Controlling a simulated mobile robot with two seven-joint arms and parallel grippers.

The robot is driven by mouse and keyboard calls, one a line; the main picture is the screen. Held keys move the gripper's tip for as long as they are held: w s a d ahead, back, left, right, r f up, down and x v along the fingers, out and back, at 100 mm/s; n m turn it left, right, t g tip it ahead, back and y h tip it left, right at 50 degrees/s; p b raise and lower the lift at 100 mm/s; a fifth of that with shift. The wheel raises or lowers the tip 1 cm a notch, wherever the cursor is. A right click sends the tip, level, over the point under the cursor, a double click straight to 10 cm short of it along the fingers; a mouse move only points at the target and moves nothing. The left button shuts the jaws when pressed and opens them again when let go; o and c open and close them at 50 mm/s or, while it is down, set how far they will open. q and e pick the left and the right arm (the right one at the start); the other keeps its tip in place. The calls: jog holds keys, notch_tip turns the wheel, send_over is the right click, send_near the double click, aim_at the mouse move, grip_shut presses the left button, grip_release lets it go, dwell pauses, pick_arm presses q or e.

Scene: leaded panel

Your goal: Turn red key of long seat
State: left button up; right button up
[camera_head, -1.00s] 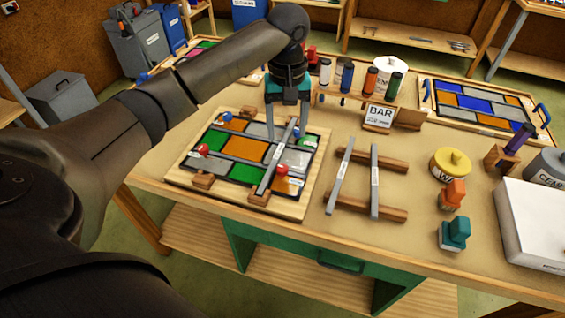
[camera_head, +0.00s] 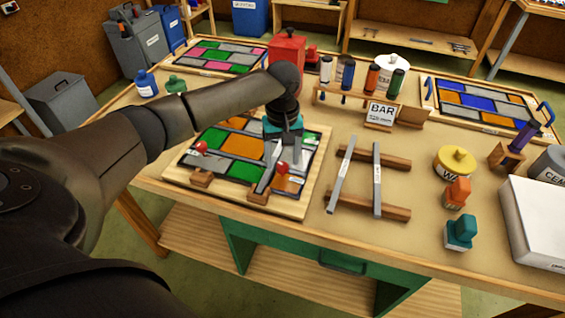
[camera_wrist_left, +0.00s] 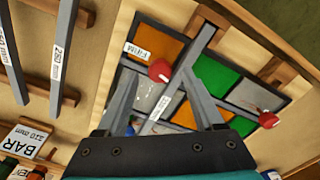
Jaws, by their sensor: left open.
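The leaded panel (camera_head: 212,168) lies on a wooden board, with orange, green and grey panes. A red key (camera_head: 281,168) stands near its front right corner; it also shows in the wrist view (camera_wrist_left: 160,70), beside a long grey bar (camera_wrist_left: 200,42). A second red key (camera_head: 201,147) is at the panel's left side, also in the wrist view (camera_wrist_left: 268,119). My left gripper (camera_head: 283,174) is open and points down over the front right corner. In the wrist view its fingers (camera_wrist_left: 160,76) straddle the first red key; contact cannot be told. My right gripper is not seen.
Two grey bars (camera_head: 340,175) rest across wooden rails right of the panel. A rack of bottles (camera_head: 347,95) and a BAR sign (camera_head: 380,113) stand behind. A yellow-lidded pot (camera_head: 453,163) and a white box (camera_head: 535,225) are at the right.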

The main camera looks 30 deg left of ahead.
pick_arm(q)
jog(key=shift+f, duration=0.75)
grip_shut()
